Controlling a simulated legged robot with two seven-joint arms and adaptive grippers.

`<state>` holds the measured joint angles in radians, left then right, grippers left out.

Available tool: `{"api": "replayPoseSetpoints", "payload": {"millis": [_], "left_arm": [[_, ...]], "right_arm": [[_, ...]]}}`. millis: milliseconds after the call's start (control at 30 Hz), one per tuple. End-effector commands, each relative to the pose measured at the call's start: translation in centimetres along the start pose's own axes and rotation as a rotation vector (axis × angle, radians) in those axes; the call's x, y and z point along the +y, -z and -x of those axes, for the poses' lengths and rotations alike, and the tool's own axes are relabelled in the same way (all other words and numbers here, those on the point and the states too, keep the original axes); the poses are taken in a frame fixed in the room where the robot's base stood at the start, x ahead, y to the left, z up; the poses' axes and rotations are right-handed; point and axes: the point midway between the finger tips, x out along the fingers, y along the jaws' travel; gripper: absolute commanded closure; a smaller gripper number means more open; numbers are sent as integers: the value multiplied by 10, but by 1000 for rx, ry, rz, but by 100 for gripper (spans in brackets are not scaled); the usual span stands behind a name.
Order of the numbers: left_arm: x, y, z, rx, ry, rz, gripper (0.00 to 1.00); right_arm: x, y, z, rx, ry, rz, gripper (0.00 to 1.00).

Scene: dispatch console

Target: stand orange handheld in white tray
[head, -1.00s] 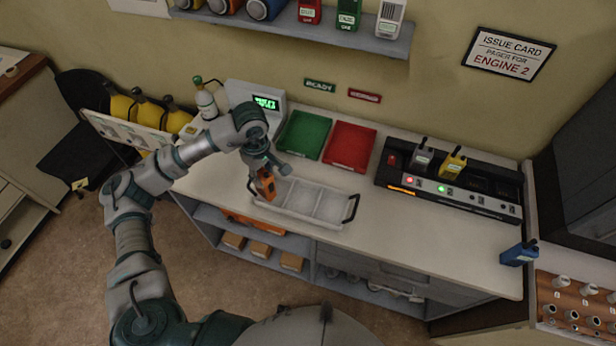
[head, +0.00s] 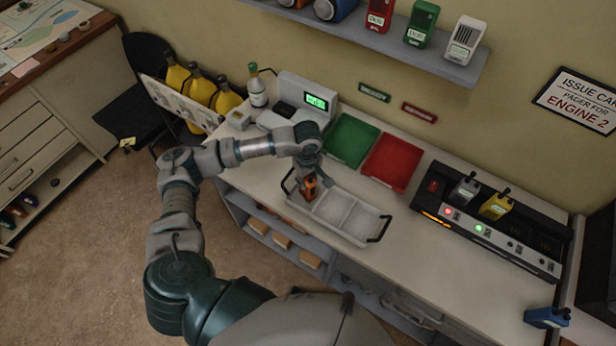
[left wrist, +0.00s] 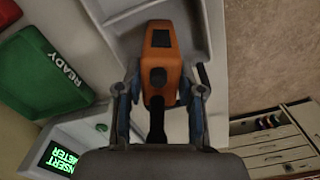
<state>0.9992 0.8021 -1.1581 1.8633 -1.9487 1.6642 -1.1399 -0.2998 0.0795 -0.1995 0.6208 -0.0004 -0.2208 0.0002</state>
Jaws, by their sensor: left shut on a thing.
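The orange handheld (head: 309,186) is at the left end of the white tray (head: 366,238). In the left wrist view the handheld (left wrist: 161,62) sits between the two fingers of my left gripper (left wrist: 158,92), its black antenna pointing back toward the palm. My left gripper (head: 308,172) is shut on it from above. The handheld looks roughly upright in the tray's left compartment; its lower end is hidden, so I cannot tell if it touches the floor. The tray has three compartments, and the other two look empty. My right gripper is not in view.
A green tray (head: 350,140) and a red tray (head: 393,162) lie behind the white tray. A charger rack (head: 490,222) with a grey and a yellow handheld (head: 496,205) stands to the right. A terminal (head: 308,92) is behind my gripper.

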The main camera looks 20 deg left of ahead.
Motion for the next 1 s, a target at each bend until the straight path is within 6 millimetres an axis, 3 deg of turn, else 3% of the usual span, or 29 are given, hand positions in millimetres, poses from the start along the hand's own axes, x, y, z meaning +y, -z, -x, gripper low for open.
{"api": "replayPoseSetpoints", "payload": {"millis": [300, 333, 400, 767, 867, 1000], "left_arm": [[2, -1, -3, 1, -1, -1, 100], [2, -1, -2, 1, 1, 0, 56], [2, -1, -2, 1, 0, 0, 38], [1, 0, 1, -1, 0, 0, 38], [2, 1, 11, 1, -3, -1, 38], [2, 1, 39, 2, -6, 0, 38]], "right_arm": [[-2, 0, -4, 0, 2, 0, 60], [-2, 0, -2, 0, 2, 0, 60], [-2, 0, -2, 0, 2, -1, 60], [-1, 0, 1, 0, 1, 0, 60], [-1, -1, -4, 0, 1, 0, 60], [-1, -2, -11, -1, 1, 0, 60]]}}
